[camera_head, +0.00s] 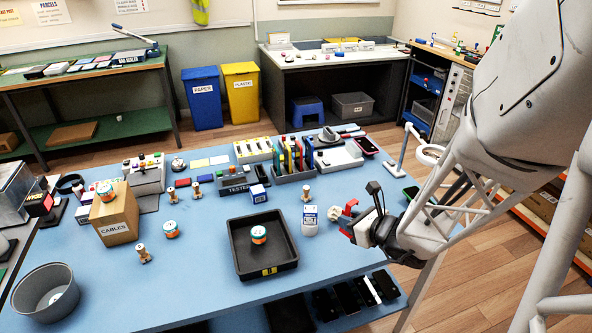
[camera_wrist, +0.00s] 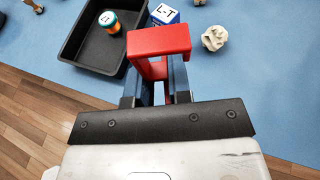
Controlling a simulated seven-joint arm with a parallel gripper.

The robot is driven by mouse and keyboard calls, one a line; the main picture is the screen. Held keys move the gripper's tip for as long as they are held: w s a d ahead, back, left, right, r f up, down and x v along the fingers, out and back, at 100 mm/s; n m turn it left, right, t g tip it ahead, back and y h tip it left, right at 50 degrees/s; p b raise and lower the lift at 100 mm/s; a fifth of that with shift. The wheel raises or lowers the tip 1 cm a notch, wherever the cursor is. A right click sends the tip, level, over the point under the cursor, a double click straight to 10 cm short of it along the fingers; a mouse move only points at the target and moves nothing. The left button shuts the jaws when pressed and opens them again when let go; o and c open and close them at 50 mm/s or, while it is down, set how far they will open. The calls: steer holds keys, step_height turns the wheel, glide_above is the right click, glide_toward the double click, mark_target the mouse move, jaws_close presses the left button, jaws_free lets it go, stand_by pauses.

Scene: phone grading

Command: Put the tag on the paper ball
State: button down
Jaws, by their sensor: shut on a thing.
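A red angular piece, which looks like the tag (camera_wrist: 160,40), is held between the blue fingers of my gripper (camera_wrist: 155,82). The gripper is shut on it. In the head view the tag shows as a small red patch (camera_head: 347,231) at the front of my gripper (camera_head: 358,230), near the table's right side. The paper ball (camera_wrist: 214,38) is a crumpled off-white lump on the blue table, to the right of the tag in the wrist view and apart from it.
A blue and white box (camera_head: 309,220) stands left of the ball. A black tray (camera_head: 240,262) with a teal and orange roll (camera_head: 259,235) lies further left. A wooden peg (camera_head: 307,193) stands behind. Blue table around the ball's right is clear.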

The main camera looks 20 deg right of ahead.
steer(key=shift+w, duration=0.1)
steer(key=w+d, duration=0.2)
steer(key=w, duration=0.5)
steer(key=w+d+f, duration=0.1)
steer(key=w+d, duration=0.1)
steer(key=w, duration=0.6)
steer(key=shift+d+f, duration=0.25)
steer(key=shift+d, duration=0.05)
steer(key=shift+w+f, duration=0.1)
steer(key=shift+f, duration=1.65)
steer(key=shift+f, duration=0.15)
steer(key=c, duration=1.1)
jaws_free()
steer(key=shift+o, duration=0.2)
steer(key=shift+r, duration=0.2)
steer(key=v, duration=1.2)
